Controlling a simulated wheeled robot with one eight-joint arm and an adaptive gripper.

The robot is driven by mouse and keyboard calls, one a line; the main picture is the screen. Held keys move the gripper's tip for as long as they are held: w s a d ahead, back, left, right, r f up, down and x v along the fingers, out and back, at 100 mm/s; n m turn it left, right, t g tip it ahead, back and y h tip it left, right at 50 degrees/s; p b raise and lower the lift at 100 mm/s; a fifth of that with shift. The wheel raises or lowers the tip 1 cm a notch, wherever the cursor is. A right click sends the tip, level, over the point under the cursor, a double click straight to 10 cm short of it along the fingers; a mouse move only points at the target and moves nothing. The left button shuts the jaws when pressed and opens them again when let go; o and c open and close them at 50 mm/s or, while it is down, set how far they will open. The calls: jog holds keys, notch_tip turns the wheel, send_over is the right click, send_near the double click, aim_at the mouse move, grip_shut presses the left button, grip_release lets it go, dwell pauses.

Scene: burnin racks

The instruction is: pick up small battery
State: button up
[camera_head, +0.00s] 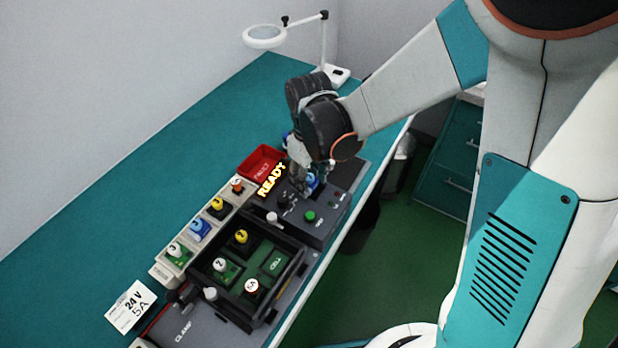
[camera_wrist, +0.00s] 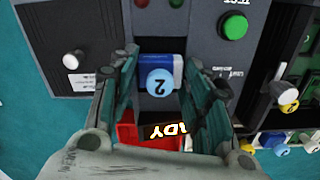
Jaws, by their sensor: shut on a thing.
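My gripper (camera_wrist: 162,66) is shut on a small blue battery (camera_wrist: 151,68) with a round light-blue top marked 2. The battery lies between the two fingers in the wrist view. In the head view my gripper (camera_head: 306,182) is low over the dark tester box, and a bit of the blue battery (camera_head: 312,180) shows beside the fingers. I cannot tell whether the battery touches the box. The lower finger parts and the arm hide part of the box.
A tray (camera_head: 235,312) marked CELL holds several knob-topped pieces and a bare green slot. A pale rack (camera_head: 163,272) with more pieces stands left of it. A red FAULT bin (camera_head: 259,160) and lit READY sign (camera_head: 271,179) are near the tester's green button (camera_head: 310,216).

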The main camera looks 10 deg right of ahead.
aim_at(309, 177)
notch_tip(309, 177, up, 19)
jog(key=p, duration=1.3)
jog(key=shift+r, duration=0.15)
